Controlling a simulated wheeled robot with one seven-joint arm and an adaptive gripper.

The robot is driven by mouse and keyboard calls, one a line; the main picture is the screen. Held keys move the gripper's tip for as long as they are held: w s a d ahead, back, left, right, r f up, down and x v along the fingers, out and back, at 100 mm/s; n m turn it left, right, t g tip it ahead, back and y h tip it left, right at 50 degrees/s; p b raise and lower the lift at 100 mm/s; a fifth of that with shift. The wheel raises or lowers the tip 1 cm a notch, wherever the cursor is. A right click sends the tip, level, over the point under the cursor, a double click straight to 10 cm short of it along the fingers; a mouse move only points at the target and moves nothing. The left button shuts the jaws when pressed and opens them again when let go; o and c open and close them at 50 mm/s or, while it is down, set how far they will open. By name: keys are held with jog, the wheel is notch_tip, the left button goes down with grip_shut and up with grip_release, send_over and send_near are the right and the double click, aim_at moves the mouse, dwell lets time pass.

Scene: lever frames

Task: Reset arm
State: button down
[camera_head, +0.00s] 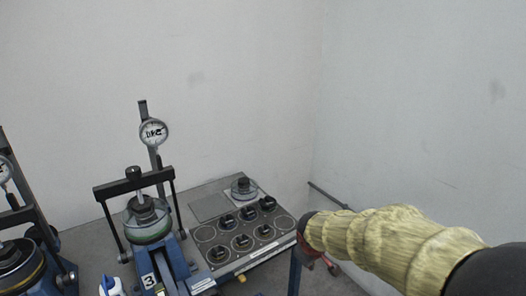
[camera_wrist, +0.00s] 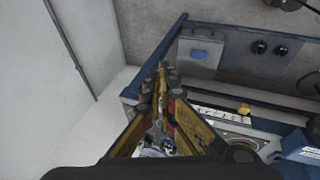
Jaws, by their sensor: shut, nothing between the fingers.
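My arm, in a ribbed yellowish sleeve, reaches in from the right in the head view. Its dark end is beside the right edge of the bench, and the fingers are hard to make out there. In the wrist view my gripper (camera_wrist: 162,75) is shut and empty, its yellow and black fingers together beside the blue bench frame (camera_wrist: 172,42). A lever frame (camera_head: 133,184) with a black crossbar and a dial gauge (camera_head: 153,132) stands on the bench at centre left, marked 3.
A dark panel (camera_head: 201,234) with several round weight places holds black-knobbed weights. Another weight (camera_head: 242,186) sits behind it. A second lever frame (camera_head: 15,217) is at the left edge. A white wall corner closes the back and right. A white bottle (camera_head: 111,286) stands in front.

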jog(key=s+d+r+m, duration=0.4)
jog(key=s+r, duration=0.6)
jog(key=s, duration=0.2)
jog(key=s+r+m, duration=0.1)
jog(key=s, duration=0.7)
jog(key=s+r+m+y, duration=0.1)
jog(key=s+r+m, duration=0.1)
jog(key=s, duration=0.6)
jog(key=shift+d+r+m+t, duration=0.3)
jog(key=shift+d+t, duration=0.05)
jog(key=shift+t, duration=0.05)
jog(key=c, duration=2.6)
grip_release()
